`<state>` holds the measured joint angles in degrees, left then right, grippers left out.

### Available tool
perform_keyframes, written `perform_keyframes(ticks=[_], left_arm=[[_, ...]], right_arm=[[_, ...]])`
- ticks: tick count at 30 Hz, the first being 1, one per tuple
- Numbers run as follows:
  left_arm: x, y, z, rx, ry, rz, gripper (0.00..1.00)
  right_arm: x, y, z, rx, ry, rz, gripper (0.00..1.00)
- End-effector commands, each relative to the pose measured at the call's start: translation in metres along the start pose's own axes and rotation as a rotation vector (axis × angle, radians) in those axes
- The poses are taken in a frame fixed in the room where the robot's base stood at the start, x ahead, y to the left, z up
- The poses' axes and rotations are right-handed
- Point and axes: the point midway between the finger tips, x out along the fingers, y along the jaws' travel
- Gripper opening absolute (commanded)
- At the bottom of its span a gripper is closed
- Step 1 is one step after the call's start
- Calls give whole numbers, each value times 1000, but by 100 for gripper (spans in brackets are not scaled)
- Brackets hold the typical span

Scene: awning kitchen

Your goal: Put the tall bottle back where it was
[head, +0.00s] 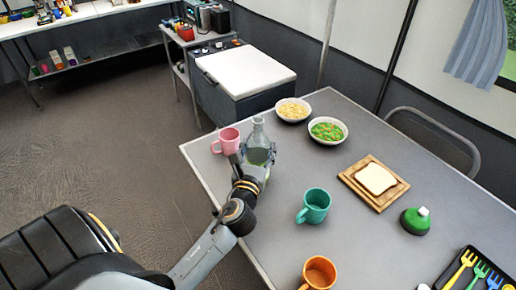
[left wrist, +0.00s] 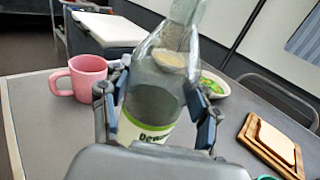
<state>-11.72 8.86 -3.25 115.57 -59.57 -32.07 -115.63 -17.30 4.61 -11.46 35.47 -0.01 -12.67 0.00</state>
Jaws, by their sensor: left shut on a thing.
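The tall bottle (head: 258,135) is clear glass with a pale label and green print. It stands upright at the left end of the grey table (head: 262,218). My left gripper (head: 258,156) is shut around its body. In the left wrist view the bottle (left wrist: 160,88) fills the middle, with the fingers of my left gripper (left wrist: 158,108) on both sides. I cannot tell whether its base touches the table, as the gripper hides it. My right gripper is not in view.
A pink mug (head: 227,141) stands just left of the bottle. A bowl of pale food (head: 293,110) and a bowl with green food (head: 327,131) are behind it. A teal mug (head: 314,206), bread board (head: 353,181), green-topped item (head: 416,221) and orange mug (head: 319,273) stand rightward and nearer.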

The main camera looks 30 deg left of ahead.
Motion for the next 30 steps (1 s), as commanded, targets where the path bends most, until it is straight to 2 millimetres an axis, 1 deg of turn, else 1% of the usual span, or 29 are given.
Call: perform_keyframes(ticks=[2,3,6,15,18,20,23,30], left_arm=[[0,0,-3,0,-1,0,20],[0,0,-3,0,0,0,64],[0,0,-3,0,1,0,83],[0,0,-2,0,0,0,83],[-1,0,2,0,0,0,83],[-8,0,-1,0,2,-1,83],[-25,0,-2,0,4,-1,83],[-78,0,-3,-2,5,-1,83]], right_arm=[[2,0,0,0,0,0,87],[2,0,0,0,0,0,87],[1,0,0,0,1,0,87],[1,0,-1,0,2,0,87],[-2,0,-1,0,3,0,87],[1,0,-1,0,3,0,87],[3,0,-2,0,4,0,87],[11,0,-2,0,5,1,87]])
